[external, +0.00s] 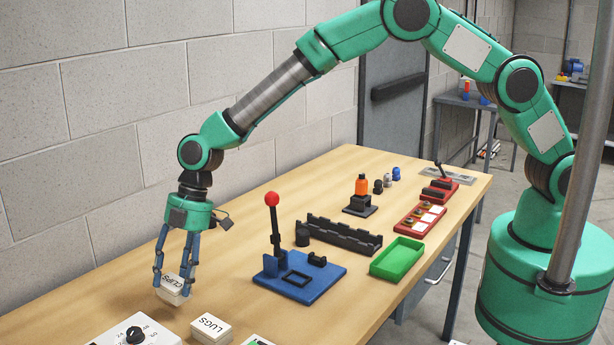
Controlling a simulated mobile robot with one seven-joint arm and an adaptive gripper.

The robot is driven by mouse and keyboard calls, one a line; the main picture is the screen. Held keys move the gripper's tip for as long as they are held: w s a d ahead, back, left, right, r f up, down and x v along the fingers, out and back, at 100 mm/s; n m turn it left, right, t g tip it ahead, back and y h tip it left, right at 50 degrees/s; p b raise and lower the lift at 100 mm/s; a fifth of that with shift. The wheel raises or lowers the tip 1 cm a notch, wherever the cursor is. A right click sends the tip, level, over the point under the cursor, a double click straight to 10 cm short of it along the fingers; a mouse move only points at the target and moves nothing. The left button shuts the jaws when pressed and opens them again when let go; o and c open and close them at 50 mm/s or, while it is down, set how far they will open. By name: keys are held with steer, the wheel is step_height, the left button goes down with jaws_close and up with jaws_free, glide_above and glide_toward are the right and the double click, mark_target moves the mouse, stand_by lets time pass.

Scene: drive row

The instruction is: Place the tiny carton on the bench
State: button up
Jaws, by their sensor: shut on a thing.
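In the external view, my gripper (174,280) points down over the near left part of the bench (145,226). Its fingers are shut on a small white carton (170,291) marked "CLIPS". The carton is tilted and sits low between the fingertips. I cannot tell whether its underside touches the bench. Another small white carton (211,329), marked "LUGS", lies on the bench to the right and nearer the camera, apart from my gripper.
A control box with a black knob (135,335) is at the front edge. A blue press with a red-knobbed lever (272,199) stands right of my gripper. Beyond are a black rack (338,234) and a green tray (398,257). Bare bench lies behind my gripper, along the block wall.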

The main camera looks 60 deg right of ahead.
mark_target(168, 279)
steer(key=shift+w+a, duration=1)
steer(key=shift+w, duration=0.15)
steer(key=shift+f, duration=0.2)
steer(key=shift+f+b, duration=0.4)
steer(key=shift+f, duration=1.25)
steer(key=shift+c, duration=0.2)
steer(key=shift+f, duration=0.1)
steer(key=o, duration=1.3)
steer(key=p+v, duration=0.1)
steer(key=v, duration=1.1)
